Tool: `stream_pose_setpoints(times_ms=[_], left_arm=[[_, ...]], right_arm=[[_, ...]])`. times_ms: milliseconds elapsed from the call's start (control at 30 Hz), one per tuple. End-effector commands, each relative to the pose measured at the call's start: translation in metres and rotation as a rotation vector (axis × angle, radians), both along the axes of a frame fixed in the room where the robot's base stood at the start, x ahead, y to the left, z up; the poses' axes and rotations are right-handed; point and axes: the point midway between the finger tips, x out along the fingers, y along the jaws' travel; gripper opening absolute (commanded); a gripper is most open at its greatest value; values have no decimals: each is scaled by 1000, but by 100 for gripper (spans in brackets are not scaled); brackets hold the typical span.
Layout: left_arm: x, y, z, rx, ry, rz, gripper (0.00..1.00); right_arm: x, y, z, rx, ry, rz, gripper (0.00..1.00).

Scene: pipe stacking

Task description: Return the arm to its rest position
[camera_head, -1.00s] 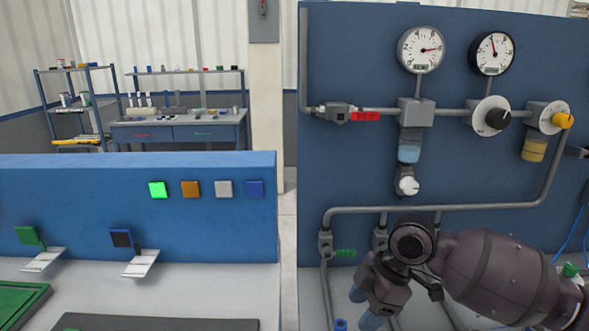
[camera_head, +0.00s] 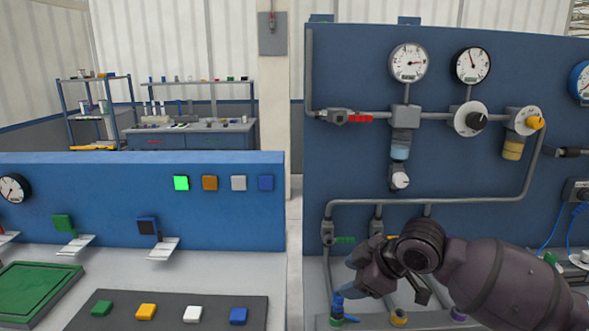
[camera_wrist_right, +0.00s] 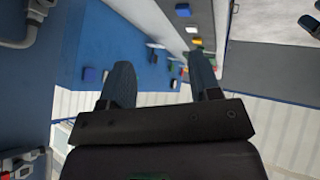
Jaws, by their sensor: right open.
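My right arm, dark purple-grey, reaches in from the lower right in the head view. Its gripper (camera_head: 352,277) points left in front of the lower part of the blue pipe panel (camera_head: 350,170). In the right wrist view the two fingers of the right gripper (camera_wrist_right: 160,75) stand well apart with nothing between them. The gripper hides part of the lower pipes. My left gripper is in neither view.
A low blue panel (camera_head: 100,185) with coloured squares stands at left. Before it lie a green tray (camera_head: 35,285) and a dark board (camera_head: 190,300) with coloured blocks. Capped pipe stubs, one blue (camera_head: 337,308), stand below the right gripper. A workbench (camera_head: 190,140) is far behind.

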Motion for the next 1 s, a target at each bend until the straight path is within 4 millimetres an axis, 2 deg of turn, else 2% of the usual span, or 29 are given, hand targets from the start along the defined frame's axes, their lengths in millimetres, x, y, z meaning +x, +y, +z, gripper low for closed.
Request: stream_pose_setpoints(times_ms=[100,200,367,467,767,1000], left_arm=[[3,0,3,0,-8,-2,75],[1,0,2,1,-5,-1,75],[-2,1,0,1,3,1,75],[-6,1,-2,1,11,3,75],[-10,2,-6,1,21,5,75],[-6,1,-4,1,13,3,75]], right_arm=[[14,9,9,114,-111,-73,57],[21,12,9,224,-196,-145,57],[21,5,-3,386,-297,-264,57],[15,-5,-18,462,-342,-338,57],[-23,-52,-81,575,-409,-568,57],[-78,-97,-146,556,-402,-757,57]])
